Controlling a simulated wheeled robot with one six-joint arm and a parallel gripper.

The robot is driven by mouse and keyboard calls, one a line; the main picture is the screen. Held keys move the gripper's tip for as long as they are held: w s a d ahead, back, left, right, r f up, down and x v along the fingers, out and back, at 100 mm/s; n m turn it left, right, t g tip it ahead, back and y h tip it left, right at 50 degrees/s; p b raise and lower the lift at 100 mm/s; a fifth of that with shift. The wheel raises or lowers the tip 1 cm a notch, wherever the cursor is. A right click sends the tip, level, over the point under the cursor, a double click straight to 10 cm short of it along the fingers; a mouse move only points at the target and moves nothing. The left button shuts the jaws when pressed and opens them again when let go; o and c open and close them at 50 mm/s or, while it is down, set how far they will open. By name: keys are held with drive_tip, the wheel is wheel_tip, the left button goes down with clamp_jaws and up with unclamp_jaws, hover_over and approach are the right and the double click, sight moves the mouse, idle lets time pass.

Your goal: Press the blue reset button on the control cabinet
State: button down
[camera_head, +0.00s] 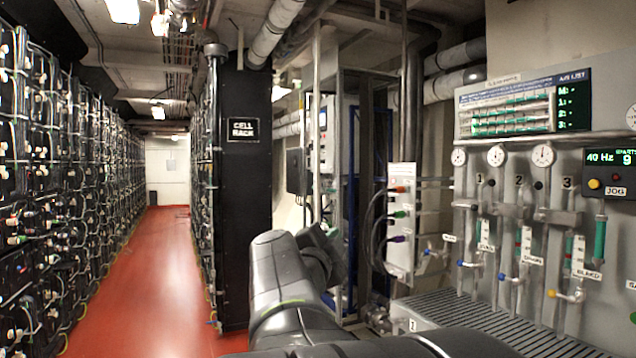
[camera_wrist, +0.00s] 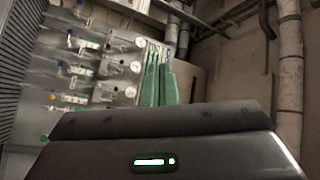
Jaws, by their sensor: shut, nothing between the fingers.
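I cannot make out a blue reset button in either view. I cannot tell which unit is the control cabinet. In the head view, a pale grey upright box (camera_head: 400,232) with orange, green and purple fittings stands right of centre. A tall open frame with a grey cabinet stands behind my arm. My gripper (camera_wrist: 158,66) shows in the wrist view as two green fingers close together, shut and empty. They point toward the end of a gauge panel (camera_wrist: 92,62) and touch nothing that I can see. In the head view my arm hides the gripper's fingers.
Slatted grating (camera_head: 490,320) lies below. Battery racks (camera_head: 60,190) flank a clear red floor aisle (camera_head: 150,275) at left.

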drive_tip(key=s+d+r+m+g+h+p, duration=0.1)
drive_tip(key=s+r+m+g+h+p, duration=0.2)
drive_tip(key=r+m, duration=0.3)
drive_tip(key=s+d+r+m+g+h+p, duration=0.2)
drive_tip(key=s+r+m+g+h+p, duration=0.1)
drive_tip(key=r, duration=0.7)
drive_tip(key=m+g+h+p, duration=0.1)
drive_tip(key=m+g, duration=0.1)
drive_tip(key=m, duration=0.1)
drive_tip(key=shift+r, duration=0.4)
drive_tip(key=shift+a, duration=0.1)
